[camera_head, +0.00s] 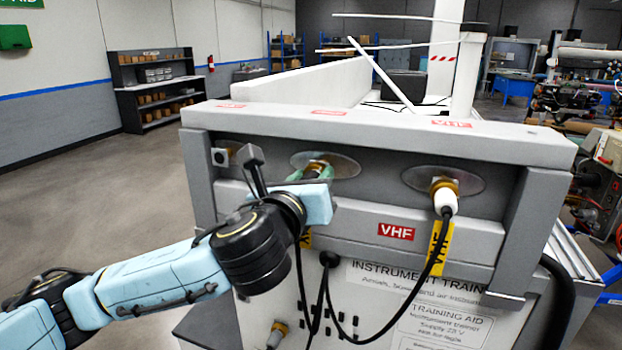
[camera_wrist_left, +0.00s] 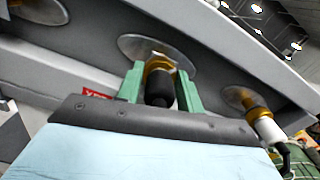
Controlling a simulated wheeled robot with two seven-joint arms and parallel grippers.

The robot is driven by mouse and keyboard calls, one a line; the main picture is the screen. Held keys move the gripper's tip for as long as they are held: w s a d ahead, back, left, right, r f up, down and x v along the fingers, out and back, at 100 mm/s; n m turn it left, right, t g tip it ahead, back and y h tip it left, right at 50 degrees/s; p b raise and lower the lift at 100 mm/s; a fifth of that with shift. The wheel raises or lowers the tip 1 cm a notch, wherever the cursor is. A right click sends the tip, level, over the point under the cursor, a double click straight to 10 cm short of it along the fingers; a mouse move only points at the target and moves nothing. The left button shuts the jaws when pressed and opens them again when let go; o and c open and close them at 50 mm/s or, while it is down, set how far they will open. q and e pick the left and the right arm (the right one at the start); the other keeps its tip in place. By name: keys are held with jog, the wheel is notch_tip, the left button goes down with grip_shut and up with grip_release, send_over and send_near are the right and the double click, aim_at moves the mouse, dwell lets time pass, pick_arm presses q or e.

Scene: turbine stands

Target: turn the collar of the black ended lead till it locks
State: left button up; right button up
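The black ended lead (camera_wrist_left: 160,88) is plugged into the middle round plate (camera_wrist_left: 128,48) of the grey panel. Its gold collar (camera_wrist_left: 157,62) sits against that plate. My left gripper (camera_head: 314,170) is at this connector, with its green fingers on either side of the collar and seemingly touching it. In the left wrist view the fingers (camera_wrist_left: 160,80) look shut on the collar. The finger contact faces and any locking marks are too small to tell. The lead's cable is partly hidden behind my arm in the head view. My right gripper is not in view.
A white ended lead (camera_head: 446,202) is plugged in to the right, its black cable looping down to the stand. White rods (camera_head: 385,75) rise behind. Open floor (camera_head: 90,215) lies left.

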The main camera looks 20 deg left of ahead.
pick_arm(q)
jog(key=shift+c, duration=0.8)
jog(key=shift+m, duration=0.3)
jog(key=m, duration=0.4)
jog(key=shift+m, duration=0.3)
jog(key=m, duration=0.6)
jog(key=shift+d, duration=0.1)
jog(key=shift+m, duration=0.3)
